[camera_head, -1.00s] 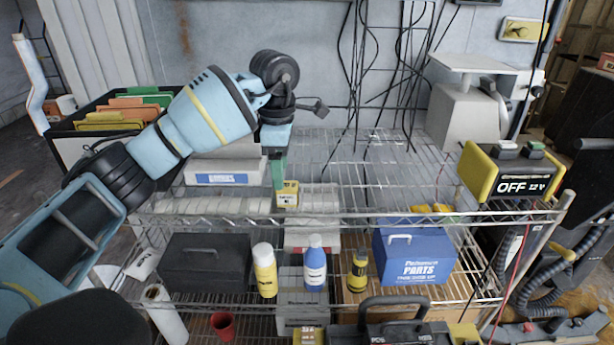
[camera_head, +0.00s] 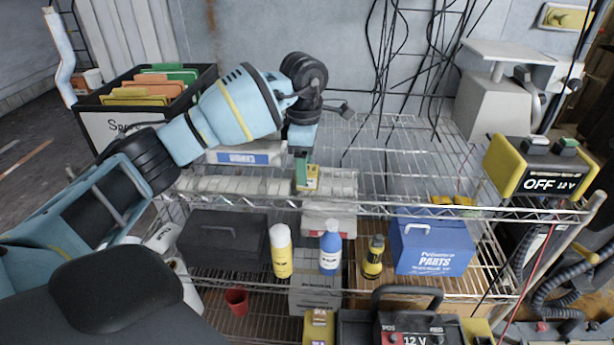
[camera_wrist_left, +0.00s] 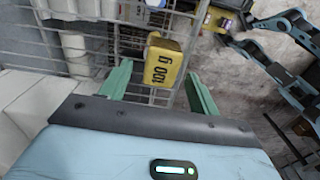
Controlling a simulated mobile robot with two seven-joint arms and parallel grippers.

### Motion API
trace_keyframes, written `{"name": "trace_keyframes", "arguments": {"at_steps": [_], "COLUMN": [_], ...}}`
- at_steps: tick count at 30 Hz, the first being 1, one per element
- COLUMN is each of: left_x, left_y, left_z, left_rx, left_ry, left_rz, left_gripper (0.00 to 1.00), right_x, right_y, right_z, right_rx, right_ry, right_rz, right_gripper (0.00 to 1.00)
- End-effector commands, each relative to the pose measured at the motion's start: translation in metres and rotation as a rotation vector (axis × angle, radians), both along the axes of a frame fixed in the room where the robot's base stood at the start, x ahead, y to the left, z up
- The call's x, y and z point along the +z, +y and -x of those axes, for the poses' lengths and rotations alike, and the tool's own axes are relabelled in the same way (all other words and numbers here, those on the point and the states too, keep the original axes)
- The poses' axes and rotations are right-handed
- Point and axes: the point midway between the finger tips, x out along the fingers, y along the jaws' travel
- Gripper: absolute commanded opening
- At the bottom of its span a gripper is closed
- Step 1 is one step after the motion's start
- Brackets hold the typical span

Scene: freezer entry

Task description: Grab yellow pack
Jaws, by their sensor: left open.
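The yellow pack (camera_head: 312,179) is on the upper wire shelf near its front edge, partly hidden by my left gripper (camera_head: 303,165). In the left wrist view the yellow pack (camera_wrist_left: 163,62) is a small block marked "100 g". It lies just ahead of and between the green fingertips of my left gripper (camera_wrist_left: 158,76). The fingers are apart, with visible gaps on both sides of the pack. My right gripper does not show clearly in either view.
A white box (camera_head: 240,157) with a blue label lies left of the pack. The lower shelf holds a black case (camera_head: 222,238), a yellow bottle (camera_head: 281,255), a blue bottle (camera_head: 330,252) and a blue parts box (camera_head: 432,245). The upper shelf right of the pack is mostly clear.

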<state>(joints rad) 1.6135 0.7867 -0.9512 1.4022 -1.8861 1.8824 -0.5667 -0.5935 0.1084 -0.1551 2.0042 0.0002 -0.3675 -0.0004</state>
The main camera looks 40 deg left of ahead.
Motion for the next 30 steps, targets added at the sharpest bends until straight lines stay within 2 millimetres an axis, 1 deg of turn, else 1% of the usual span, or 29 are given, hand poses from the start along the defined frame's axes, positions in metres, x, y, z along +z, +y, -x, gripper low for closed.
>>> {"name": "trace_keyframes", "arguments": {"at_steps": [1,3,6,9,15,26,27,30], "left_x": [-0.007,-0.016,-0.026,-0.029,-0.030,-0.029,-0.029,-0.029], "left_y": [-0.002,-0.002,-0.002,-0.002,-0.001,-0.001,-0.001,-0.001], "left_z": [0.001,0.001,0.001,0.000,0.000,0.000,0.000,0.000], "left_rx": [-0.001,-0.001,0.000,0.000,0.000,0.000,0.000,0.000], "left_ry": [0.002,0.001,0.001,-0.001,-0.001,-0.001,-0.001,-0.001], "left_rz": [0.000,0.000,0.000,0.000,0.000,0.000,0.000,0.000], "left_gripper": [0.62,0.62,0.62,0.62,0.62,0.15,0.12,0.12], "right_x": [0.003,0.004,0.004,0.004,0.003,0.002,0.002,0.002], "right_y": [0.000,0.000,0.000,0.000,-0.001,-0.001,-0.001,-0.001], "right_z": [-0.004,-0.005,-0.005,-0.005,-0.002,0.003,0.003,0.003], "right_rx": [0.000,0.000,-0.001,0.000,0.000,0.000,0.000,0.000], "right_ry": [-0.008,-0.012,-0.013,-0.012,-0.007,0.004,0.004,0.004], "right_rz": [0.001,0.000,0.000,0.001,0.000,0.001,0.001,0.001], "right_gripper": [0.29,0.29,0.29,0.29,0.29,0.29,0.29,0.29]}}
